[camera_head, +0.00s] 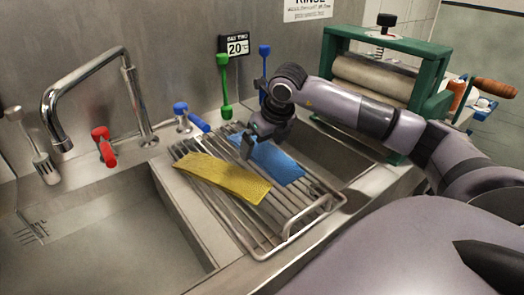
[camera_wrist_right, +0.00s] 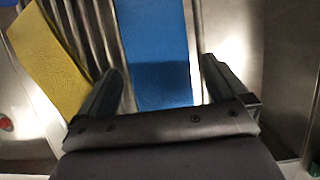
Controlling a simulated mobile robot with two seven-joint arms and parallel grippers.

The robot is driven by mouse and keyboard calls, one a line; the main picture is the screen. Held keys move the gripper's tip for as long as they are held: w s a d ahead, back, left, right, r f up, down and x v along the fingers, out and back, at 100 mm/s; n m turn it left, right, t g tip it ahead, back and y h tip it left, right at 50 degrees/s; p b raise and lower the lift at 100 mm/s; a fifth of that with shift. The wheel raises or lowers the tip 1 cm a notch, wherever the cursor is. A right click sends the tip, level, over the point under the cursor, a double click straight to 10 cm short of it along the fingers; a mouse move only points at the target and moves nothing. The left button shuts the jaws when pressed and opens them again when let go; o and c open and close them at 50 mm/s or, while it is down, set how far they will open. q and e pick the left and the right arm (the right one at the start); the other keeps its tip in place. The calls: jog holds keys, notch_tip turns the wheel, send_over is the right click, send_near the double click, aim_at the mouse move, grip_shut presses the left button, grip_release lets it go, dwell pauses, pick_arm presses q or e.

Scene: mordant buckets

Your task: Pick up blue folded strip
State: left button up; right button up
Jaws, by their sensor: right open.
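The blue folded strip (camera_head: 276,162) lies flat on the wire rack (camera_head: 290,231) across the sink divider, to the right of a yellow strip (camera_head: 222,176). My right gripper (camera_head: 247,148) is just above the far end of the blue strip, and its body hides part of it. In the right wrist view the blue strip (camera_wrist_right: 158,45) runs between the two open fingers (camera_wrist_right: 160,88), with a gap on each side. The yellow strip (camera_wrist_right: 47,55) lies outside the left finger. I see no contact with the blue strip. My left gripper is not in view.
A chrome faucet (camera_head: 92,84) with red (camera_head: 104,147) and blue (camera_head: 190,118) taps stands behind the sink. Green (camera_head: 224,85) and blue (camera_head: 264,75) upright tools stand near the wall. A green-framed roller wringer (camera_head: 385,85) stands at the right.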

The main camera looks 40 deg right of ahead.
jog(key=shift+w+f, duration=0.1)
jog(key=shift+f, duration=0.1)
jog(key=c, duration=1.1)
jog(key=shift+r, duration=0.15)
